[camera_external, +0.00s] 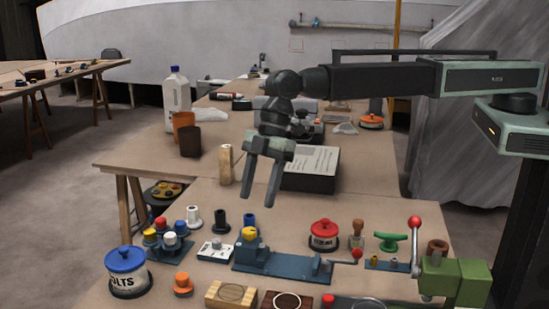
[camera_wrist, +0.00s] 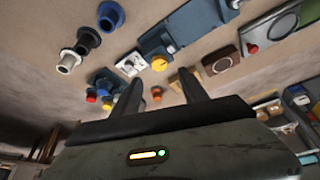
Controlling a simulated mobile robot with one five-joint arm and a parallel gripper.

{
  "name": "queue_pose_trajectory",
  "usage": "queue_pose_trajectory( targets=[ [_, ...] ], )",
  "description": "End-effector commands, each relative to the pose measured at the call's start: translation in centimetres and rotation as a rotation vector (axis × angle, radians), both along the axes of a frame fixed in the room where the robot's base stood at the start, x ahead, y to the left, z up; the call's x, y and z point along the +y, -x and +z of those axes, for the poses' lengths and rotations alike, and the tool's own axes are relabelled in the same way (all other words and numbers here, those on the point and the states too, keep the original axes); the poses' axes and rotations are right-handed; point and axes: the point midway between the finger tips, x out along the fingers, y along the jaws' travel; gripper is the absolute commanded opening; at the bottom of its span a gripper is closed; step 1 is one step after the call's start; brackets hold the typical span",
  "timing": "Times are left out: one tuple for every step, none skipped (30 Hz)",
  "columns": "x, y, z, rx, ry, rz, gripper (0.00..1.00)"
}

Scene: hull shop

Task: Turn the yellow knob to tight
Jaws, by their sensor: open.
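The yellow knob (camera_external: 250,233) sits on the left end of a long blue fixture (camera_external: 285,263) on the bench. In the wrist view the yellow knob (camera_wrist: 159,63) shows beyond and between my two fingertips. My gripper (camera_external: 258,201) points down above the knob, with its fingers apart and nothing between them. A gap shows between the fingertips and the knob. Markings on the knob are too small to read.
A blue stepped rack (camera_external: 170,250) with several coloured pegs stands to the left. A blue-lidded tin (camera_external: 127,272) is at front left.

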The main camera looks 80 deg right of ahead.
Motion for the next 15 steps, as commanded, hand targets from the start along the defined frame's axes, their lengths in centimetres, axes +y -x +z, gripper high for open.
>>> queue_pose_trajectory(
  targets=[
    [0.1,-0.1,-0.5,0.000,0.000,0.000,0.52],
    [0.2,-0.1,-0.8,0.001,0.001,-0.001,0.52],
    [0.3,-0.2,-1.3,0.001,0.001,-0.001,0.52],
    [0.4,-0.2,-1.7,0.001,0.001,-0.001,0.52],
    [0.5,-0.3,-2.2,0.001,0.001,-0.001,0.52],
    [0.7,-0.4,-2.9,0.001,0.001,-0.002,0.52],
    [0.9,-0.5,-3.4,0.001,0.001,-0.002,0.52],
    [1.1,-0.6,-3.9,0.000,0.001,-0.002,0.52],
    [1.3,-0.7,-4.6,0.001,0.001,-0.003,0.52],
    [1.5,-0.8,-5.2,0.001,0.001,-0.003,0.52],
    [1.7,-0.9,-5.7,0.001,0.001,-0.003,0.52],
    [1.9,-1.0,-6.3,0.001,0.001,-0.003,0.52],
    [2.1,-1.0,-6.6,0.001,0.001,-0.003,0.52],
    [2.2,-1.1,-6.9,0.001,0.001,-0.003,0.52],
    [2.4,-1.1,-7.2,0.001,0.001,-0.003,0.52]
  ],
)
